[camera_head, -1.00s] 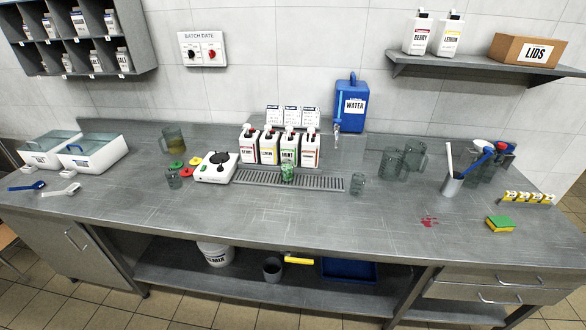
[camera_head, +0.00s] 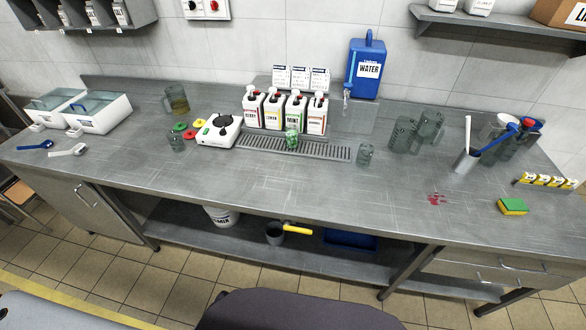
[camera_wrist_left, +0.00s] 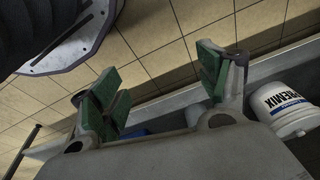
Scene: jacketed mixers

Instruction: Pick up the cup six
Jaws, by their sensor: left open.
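No cup in view carries a readable number, so I cannot tell which one is cup six. A small clear cup (camera_head: 176,142) stands on the left of the counter. A cup with green contents (camera_head: 292,141) stands at the drip grate. Another small clear cup (camera_head: 365,154) stands just right of the grate. My left gripper (camera_wrist_left: 158,92) shows only in the left wrist view, its green-padded fingers apart with nothing between them. It is over the floor near the lower shelf, away from the cups. My right gripper is not in view.
The steel counter (camera_head: 270,190) has a clear front strip. Syrup bottles (camera_head: 271,111) and a blue water tank (camera_head: 367,70) stand at the back. Glass jugs (camera_head: 402,135) and a tool holder (camera_head: 466,162) stand right. A white bucket (camera_wrist_left: 284,108) is on the lower shelf.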

